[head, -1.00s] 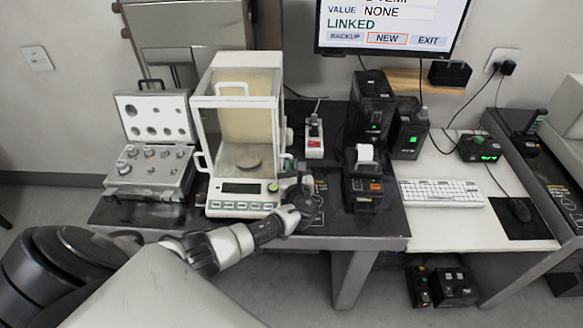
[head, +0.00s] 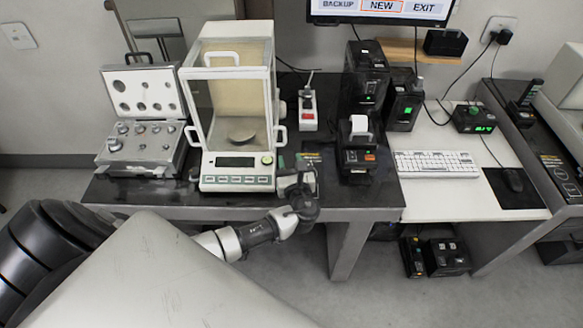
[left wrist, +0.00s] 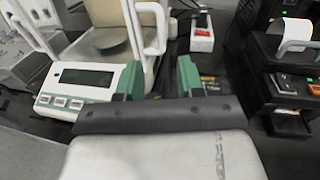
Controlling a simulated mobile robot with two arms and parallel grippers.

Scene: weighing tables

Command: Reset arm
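My left arm comes in from the lower left in the head view. Its gripper (head: 291,165) is at the right front corner of the analytical balance (head: 238,160), above the dark table. In the left wrist view the two green-tipped fingers (left wrist: 158,80) stand apart with nothing between them. The left finger overlaps the right end of the balance's front panel in that view; I cannot tell if they touch. My right gripper is not in view.
A weight case (head: 143,140) stands open left of the balance. A power strip (head: 307,110) and a printer (head: 358,158) stand to the right. A keyboard (head: 436,164) lies on the white desk. The floor (head: 300,270) before the table is clear.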

